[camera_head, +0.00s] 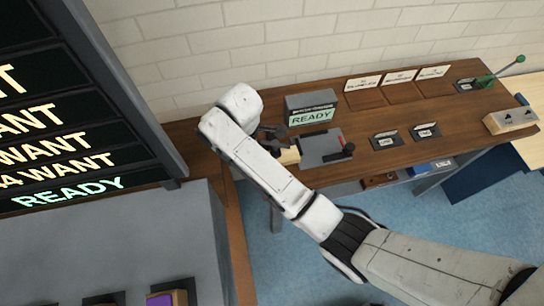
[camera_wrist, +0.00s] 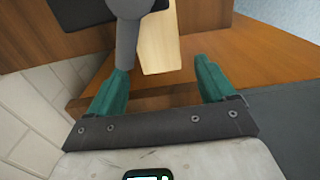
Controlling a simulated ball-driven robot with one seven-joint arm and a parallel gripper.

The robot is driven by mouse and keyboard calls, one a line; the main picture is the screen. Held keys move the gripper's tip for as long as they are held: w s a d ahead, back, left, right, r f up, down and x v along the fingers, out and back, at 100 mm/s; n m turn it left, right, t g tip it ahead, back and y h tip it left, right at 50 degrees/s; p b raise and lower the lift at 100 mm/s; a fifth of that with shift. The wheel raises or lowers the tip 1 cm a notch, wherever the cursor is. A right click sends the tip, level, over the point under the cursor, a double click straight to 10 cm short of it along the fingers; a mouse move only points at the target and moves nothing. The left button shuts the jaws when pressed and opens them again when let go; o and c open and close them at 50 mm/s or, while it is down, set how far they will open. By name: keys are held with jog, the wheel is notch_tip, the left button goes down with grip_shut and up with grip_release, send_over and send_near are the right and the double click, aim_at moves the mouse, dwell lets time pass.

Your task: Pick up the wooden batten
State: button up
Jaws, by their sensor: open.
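A pale wooden piece, which looks like the batten (camera_wrist: 158,48), lies ahead of my gripper in the wrist view. It shows partly behind a grey rounded post (camera_wrist: 127,45). My gripper (camera_wrist: 160,67) is open, its two green fingers spread, with nothing seen held between them. The pale piece appears beyond the fingertips; I cannot tell how far. In the head view a small pale end (camera_head: 288,157) shows beside my arm, left of a grey plate (camera_head: 322,148). My arm hides much of that area, and the fingers are hardly distinguishable there.
The brown bench (camera_head: 375,115) runs along a white brick wall. A grey READY box (camera_head: 311,107), a red-handled fixture (camera_head: 347,150) and small signs stand on it. A green lever (camera_head: 488,80) is at the far right. A dark display board (camera_head: 70,120) stands at left.

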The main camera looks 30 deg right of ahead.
jog(key=shift+s+f, duration=0.1)
jog(key=shift+f, duration=1.3)
jog(key=shift+c, duration=0.3)
jog(key=c, duration=1.1)
jog(key=shift+c, duration=0.2)
jog(key=shift+b, duration=0.4)
jog(key=s+a, duration=0.2)
jog(key=s, duration=0.6)
jog(key=s+a+b, duration=0.1)
jog(key=s+a, duration=0.1)
jog(key=s, duration=0.7)
jog(key=shift+s+a+r, duration=0.2)
jog(key=shift+a, duration=0.1)
jog(key=shift+s+p, duration=0.1)
jog(key=shift+p, duration=0.3)
